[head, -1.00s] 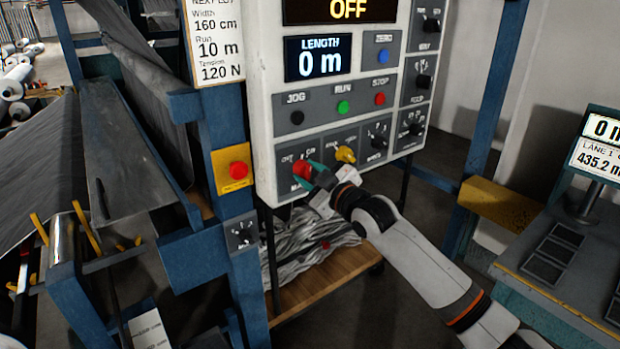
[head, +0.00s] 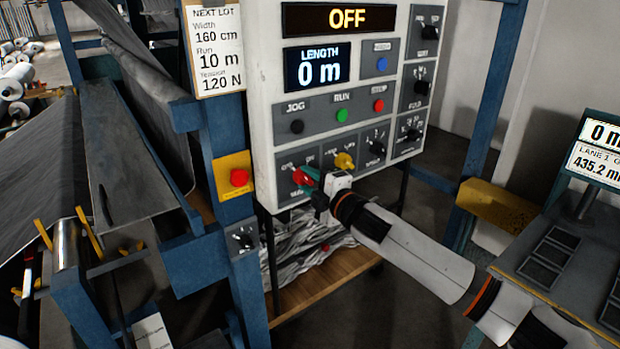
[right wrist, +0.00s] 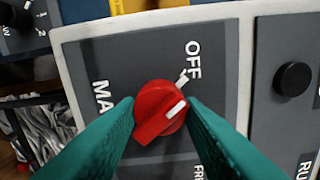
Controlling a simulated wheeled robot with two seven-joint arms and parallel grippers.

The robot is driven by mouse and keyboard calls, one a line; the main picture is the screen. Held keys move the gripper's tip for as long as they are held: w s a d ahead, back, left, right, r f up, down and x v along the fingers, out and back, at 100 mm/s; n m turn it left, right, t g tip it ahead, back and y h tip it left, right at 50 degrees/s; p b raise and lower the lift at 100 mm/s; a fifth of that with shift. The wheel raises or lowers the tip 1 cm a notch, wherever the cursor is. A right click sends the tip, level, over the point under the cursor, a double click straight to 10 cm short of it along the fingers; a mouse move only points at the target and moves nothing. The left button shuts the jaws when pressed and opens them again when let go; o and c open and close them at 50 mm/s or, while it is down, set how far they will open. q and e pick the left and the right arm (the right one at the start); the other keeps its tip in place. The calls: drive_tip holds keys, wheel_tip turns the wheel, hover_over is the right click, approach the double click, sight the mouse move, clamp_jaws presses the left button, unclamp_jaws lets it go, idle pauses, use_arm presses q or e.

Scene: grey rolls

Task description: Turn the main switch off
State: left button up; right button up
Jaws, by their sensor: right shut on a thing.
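The main switch is a red knob (head: 301,177) at the lower left of the control panel (head: 262,100). It also shows in the right wrist view (right wrist: 158,112), where the teal fingers of my right gripper (right wrist: 162,118) are shut on its two sides. The knob's white mark points up and right, close to the OFF tick but not clearly in line with it. The ON label is hidden in that view. In the head view my right gripper (head: 309,178) covers part of the switch. The big display (head: 347,18) reads OFF. My left gripper is not in view.
A yellow knob (head: 345,161) sits just right of the main switch, with black knobs beyond. Jog, run and stop buttons (head: 342,115) are above. A red button on a yellow plate (head: 239,178) is on the blue post at left. A wooden shelf (head: 335,280) lies below.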

drive_tip(key=shift+n, duration=0.6)
drive_tip(key=o, duration=1)
drive_tip(key=shift+s+d, duration=0.1)
drive_tip(key=b+v, duration=0.2)
drive_tip(key=v, duration=0.9)
drive_tip(key=shift+s+d, duration=0.2)
drive_tip(key=shift+s, duration=0.1)
